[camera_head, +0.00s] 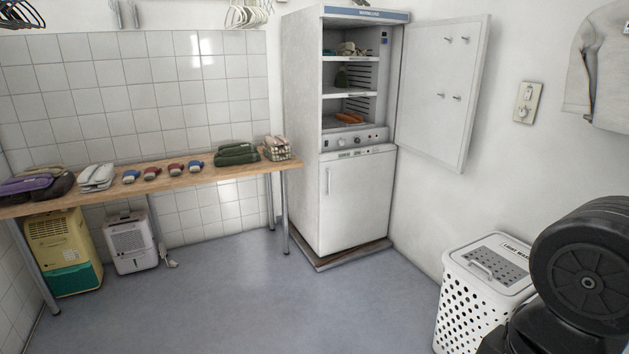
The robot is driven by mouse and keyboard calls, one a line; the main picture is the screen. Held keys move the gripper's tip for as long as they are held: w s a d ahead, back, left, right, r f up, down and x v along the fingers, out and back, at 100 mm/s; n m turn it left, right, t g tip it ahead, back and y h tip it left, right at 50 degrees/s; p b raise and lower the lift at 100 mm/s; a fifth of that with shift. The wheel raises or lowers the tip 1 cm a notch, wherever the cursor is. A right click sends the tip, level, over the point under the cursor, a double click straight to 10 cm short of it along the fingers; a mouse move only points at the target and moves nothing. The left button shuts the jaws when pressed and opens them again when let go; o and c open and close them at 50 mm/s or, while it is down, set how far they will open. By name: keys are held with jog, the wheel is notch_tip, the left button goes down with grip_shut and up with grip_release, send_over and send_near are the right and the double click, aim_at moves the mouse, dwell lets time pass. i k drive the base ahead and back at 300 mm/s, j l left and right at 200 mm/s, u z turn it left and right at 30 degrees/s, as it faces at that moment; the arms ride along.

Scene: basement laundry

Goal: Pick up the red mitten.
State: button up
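Several small mitten-like items lie in a row on the wooden bench along the tiled wall. Two look mostly red: one red item (152,173) and another red item (176,168) to its right. A blue one (131,176) lies at the left end of the row and another blue one (196,165) at the right end. They are too small to tell which is the red mitten. An orange-red item (348,118) lies on the lowest shelf of the open cabinet. My gripper is not in view; a black part of my arm shows at the lower right.
The wooden bench (70,199) also holds purple and dark items (37,187), pale folded items (97,177), green ones (237,154) and a basket (277,148). The tall white cabinet's (358,200) upper door is open. A white hamper (484,290) stands right. The middle floor is clear.

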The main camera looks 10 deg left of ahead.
aim_at(151, 172)
jog(key=i+j+u, duration=0.1)
jog(key=i+u, duration=0.15)
jog(key=i, duration=0.25)
jog(key=i+u, duration=0.25)
jog(key=i, duration=0.25)
jog(key=i+l+u, duration=0.25)
jog(key=i, duration=0.25)
jog(key=i+l+u, duration=0.1)
jog(key=i+u, duration=0.15)
jog(key=i, duration=0.25)
jog(key=i+u, duration=0.35)
jog(key=i+l+u, duration=0.15)
jog(key=i+u, duration=0.15)
jog(key=i, duration=0.25)
jog(key=i+l+u, duration=0.7)
jog(key=i, duration=0.15)
jog(key=i+l+u, duration=0.85)
jog(key=l+u, duration=0.2)
jog(key=l, duration=0.1)
